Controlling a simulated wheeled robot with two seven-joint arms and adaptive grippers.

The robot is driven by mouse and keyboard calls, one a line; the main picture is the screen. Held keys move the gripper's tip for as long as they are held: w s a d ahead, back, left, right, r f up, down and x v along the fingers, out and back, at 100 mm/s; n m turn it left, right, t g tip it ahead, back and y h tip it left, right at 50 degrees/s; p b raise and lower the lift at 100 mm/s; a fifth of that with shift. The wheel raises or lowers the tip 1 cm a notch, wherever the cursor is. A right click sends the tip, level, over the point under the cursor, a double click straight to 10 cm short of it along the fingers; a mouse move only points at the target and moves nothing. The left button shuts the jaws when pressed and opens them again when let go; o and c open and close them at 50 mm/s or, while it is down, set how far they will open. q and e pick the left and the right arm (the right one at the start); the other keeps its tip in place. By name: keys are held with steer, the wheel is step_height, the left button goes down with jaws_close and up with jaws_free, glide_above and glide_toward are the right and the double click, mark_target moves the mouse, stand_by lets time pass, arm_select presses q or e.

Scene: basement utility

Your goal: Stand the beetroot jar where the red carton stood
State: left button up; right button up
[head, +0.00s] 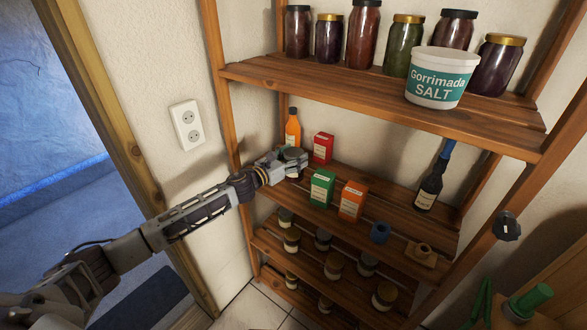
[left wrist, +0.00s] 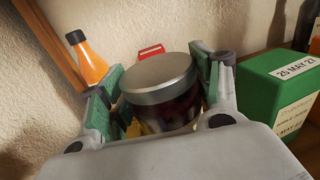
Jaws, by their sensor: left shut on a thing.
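The beetroot jar (left wrist: 162,92) has a grey metal lid and dark red contents. My left gripper (head: 290,160) is shut on it, with a green-padded finger on each side in the left wrist view. In the head view the jar (head: 293,154) shows only in part at the left end of the middle shelf; I cannot tell whether its base touches the board. A red carton (head: 323,147) stands at the back of that shelf, just right of the jar. In the left wrist view its top (left wrist: 150,50) shows behind the lid. My right gripper is not in view.
An orange bottle (head: 293,129) stands behind the jar. A green carton (head: 322,188) and an orange carton (head: 352,200) stand in front to the right. A dark bottle (head: 430,188) is farther right, with bare board before it. The upper shelf (head: 390,98) overhangs.

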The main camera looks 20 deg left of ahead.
arm_select(q)
steer(key=shift+f, duration=0.15)
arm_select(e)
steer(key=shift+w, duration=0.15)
arm_select(q)
steer(key=shift+f, duration=0.1)
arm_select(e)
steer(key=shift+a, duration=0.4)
arm_select(q)
steer(key=shift+f, duration=1.75)
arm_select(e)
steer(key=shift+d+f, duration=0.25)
arm_select(q)
steer(key=shift+f+b, duration=0.1)
steer(key=shift+b, duration=0.2)
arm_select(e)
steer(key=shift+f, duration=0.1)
arm_select(q)
steer(key=o, duration=1.3)
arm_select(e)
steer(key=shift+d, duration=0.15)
arm_select(q)
steer(key=shift+o, duration=0.2)
steer(key=shift+f, duration=0.1)
